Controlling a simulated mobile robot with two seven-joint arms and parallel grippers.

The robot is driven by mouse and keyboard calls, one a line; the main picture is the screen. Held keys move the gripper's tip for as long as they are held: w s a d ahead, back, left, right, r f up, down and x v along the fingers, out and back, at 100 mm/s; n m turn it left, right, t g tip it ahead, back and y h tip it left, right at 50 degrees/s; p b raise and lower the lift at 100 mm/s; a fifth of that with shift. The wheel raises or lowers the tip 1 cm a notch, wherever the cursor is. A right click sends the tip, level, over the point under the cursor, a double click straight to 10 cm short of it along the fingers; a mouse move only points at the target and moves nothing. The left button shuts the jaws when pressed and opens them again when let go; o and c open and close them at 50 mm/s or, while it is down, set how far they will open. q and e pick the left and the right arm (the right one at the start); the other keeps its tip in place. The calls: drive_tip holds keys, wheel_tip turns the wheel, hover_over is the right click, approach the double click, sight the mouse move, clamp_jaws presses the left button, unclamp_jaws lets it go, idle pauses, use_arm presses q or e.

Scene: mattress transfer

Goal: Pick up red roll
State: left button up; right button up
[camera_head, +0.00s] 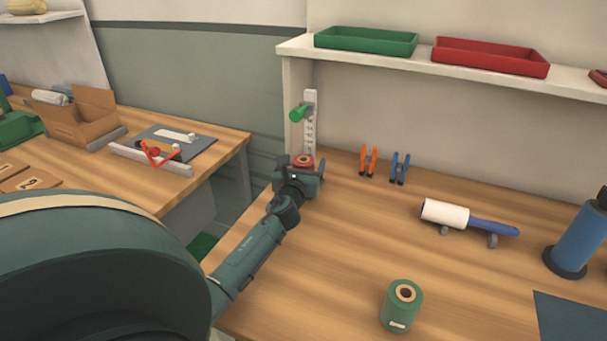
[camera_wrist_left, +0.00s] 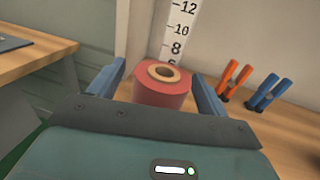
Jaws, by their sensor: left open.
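The red roll (camera_head: 303,161) stands upright on the wooden table by the left end of the shelf, partly hidden behind my left gripper in the head view. In the left wrist view the red roll (camera_wrist_left: 162,88), with a tan core, sits between the two blue-grey fingers. My left gripper (camera_head: 303,174) is open, with one finger on each side of the roll. It also shows in the left wrist view (camera_wrist_left: 163,85). I cannot tell whether the fingers touch the roll. My right gripper is not in view.
A ruler post (camera_head: 310,115) with a green knob stands right behind the roll. Orange clamps (camera_head: 368,162) and blue clamps (camera_head: 400,168) stand to the right. A green roll (camera_head: 402,307) and a lint roller (camera_head: 468,217) are nearer. The table's middle is clear.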

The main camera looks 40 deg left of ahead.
use_arm(q)
drive_tip(key=shift+w+a, duration=0.3)
drive_tip(key=shift+w, duration=0.35)
drive_tip(key=shift+c, duration=0.3)
drive_tip(key=c, duration=1.3)
drive_tip(key=shift+o, duration=0.2)
drive_tip(key=shift+r, duration=0.1)
